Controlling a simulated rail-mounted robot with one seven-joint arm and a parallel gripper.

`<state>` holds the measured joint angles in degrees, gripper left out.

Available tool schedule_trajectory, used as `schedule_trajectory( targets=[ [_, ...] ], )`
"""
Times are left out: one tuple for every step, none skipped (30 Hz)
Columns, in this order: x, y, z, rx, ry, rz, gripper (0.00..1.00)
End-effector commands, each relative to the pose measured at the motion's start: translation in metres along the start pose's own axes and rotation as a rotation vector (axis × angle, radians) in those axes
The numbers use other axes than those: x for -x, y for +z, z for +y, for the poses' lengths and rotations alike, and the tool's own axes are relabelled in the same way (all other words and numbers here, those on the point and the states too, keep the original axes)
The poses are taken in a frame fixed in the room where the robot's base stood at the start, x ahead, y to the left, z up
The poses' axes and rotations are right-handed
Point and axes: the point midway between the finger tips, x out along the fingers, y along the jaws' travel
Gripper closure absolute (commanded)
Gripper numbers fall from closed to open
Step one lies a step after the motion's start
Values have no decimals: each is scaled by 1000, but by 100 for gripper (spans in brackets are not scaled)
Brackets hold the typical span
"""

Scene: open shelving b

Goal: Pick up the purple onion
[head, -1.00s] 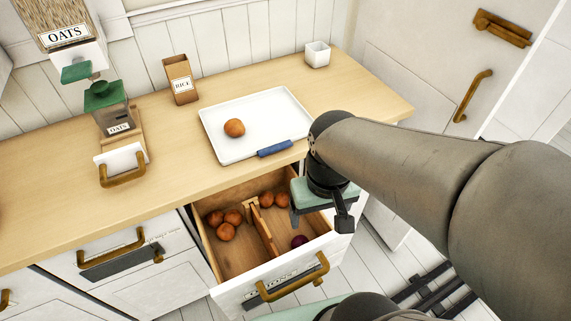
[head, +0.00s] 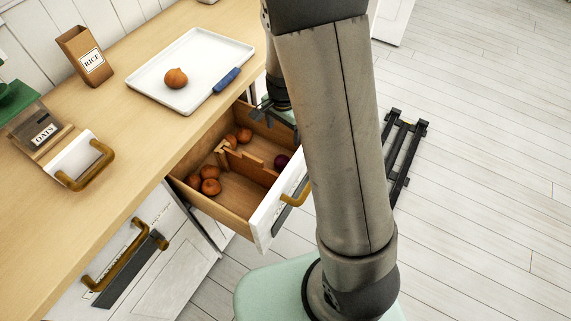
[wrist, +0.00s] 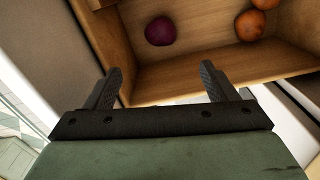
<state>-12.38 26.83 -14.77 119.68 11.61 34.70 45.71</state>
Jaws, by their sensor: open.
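The purple onion (head: 281,161) lies in the right compartment of the open wooden drawer (head: 236,192), near its front panel. It also shows in the wrist view (wrist: 160,31), at the top centre, ahead of and between my fingertips. My gripper (wrist: 163,72) is open and empty, with a finger on each side and a drawer wall just beyond them. In the head view my gripper (head: 268,107) is at the drawer's far right side, apart from the onion. My arm hides part of the gripper and the drawer's right end.
Brown onions (head: 209,187) lie in the left compartment, and others (head: 244,135) share the purple one's side. A wooden divider (head: 228,158) stands between. On the counter are a white tray (head: 205,50) with an onion (head: 176,78), and a rice box (head: 87,56).

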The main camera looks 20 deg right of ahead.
Motion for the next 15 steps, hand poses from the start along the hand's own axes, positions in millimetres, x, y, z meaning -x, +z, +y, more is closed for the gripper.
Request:
schedule_trajectory(
  targets=[
    [-13, 0, 2, -1, 6, -3, 21],
    [-20, 1, 2, -1, 7, -4, 21],
    [-28, 0, 2, 1, 7, -3, 21],
    [-35, 1, 2, 1, 7, -4, 21],
    [-42, 1, 2, 0, 6, -4, 21],
    [-50, 1, 2, 0, 6, -4, 21],
    [-57, 0, 2, 0, 6, -3, 21],
    [-63, 1, 2, 1, 6, -4, 21],
    [-71, 1, 2, 2, 6, -3, 21],
    [-76, 1, 2, 2, 5, -4, 21],
    [-80, 1, 2, 2, 5, -3, 21],
    [-86, 0, 2, 2, 4, -3, 21],
    [-89, 1, 2, 2, 4, -3, 21],
    [-92, 1, 2, 2, 3, -2, 21],
    [-94, 1, 1, 3, 2, -2, 21]
  ],
)
